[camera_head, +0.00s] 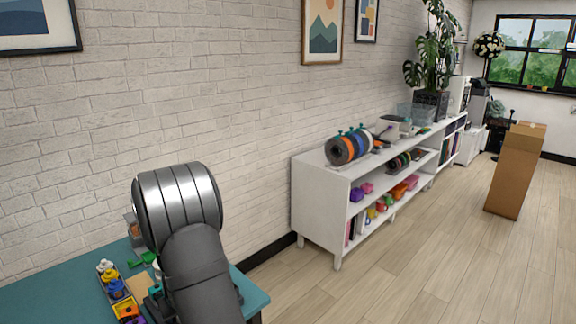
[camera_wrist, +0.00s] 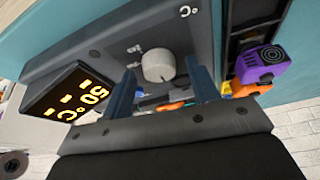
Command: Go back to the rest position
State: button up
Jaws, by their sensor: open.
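My gripper (camera_wrist: 163,88) shows in the wrist view with its two dark blue-grey fingers apart. No object is held between them. The fingers point at the grey front panel of a control unit (camera_wrist: 88,47). A round white knob (camera_wrist: 158,65) on that panel shows between and just beyond the fingertips; I cannot tell whether they touch it. A dark display (camera_wrist: 68,92) on the unit shows 50 and °C in orange, tilted in the picture. In the head view my own arm covers part of the table, and the gripper is hidden.
The teal table (camera_head: 40,298) holds a row of small coloured items (camera_head: 112,285) left of my arm. A purple item (camera_wrist: 262,64) lies close right of my gripper. A white shelf (camera_head: 318,208) stands along the brick wall. A cardboard box (camera_head: 515,170) stands on open floor.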

jog(key=shift+m+t+h, duration=0.3)
jog(key=shift+m+h, duration=0.2)
jog(key=shift+m, duration=1)
jog(key=shift+o, duration=0.5)
jog(key=o, duration=0.9)
jog(key=shift+s+d, duration=0.25)
jog(key=shift+d, duration=0.15)
jog(key=s+d+t+y, duration=0.1)
jog(key=d, duration=0.1)
jog(key=s+d+r+t+y, duration=0.1)
jog(key=d, duration=0.1)
jog(key=s+d+t, duration=0.1)
jog(key=shift+d+r+y, duration=0.35)
jog(key=shift+d+y, duration=0.05)
jog(key=s+d+r+t, duration=0.5)
jog(key=d+r, duration=0.1)
jog(key=d, duration=0.3)
jog(key=x, duration=1)
jog(key=shift+f, duration=0.25)
jog(key=v, duration=1)
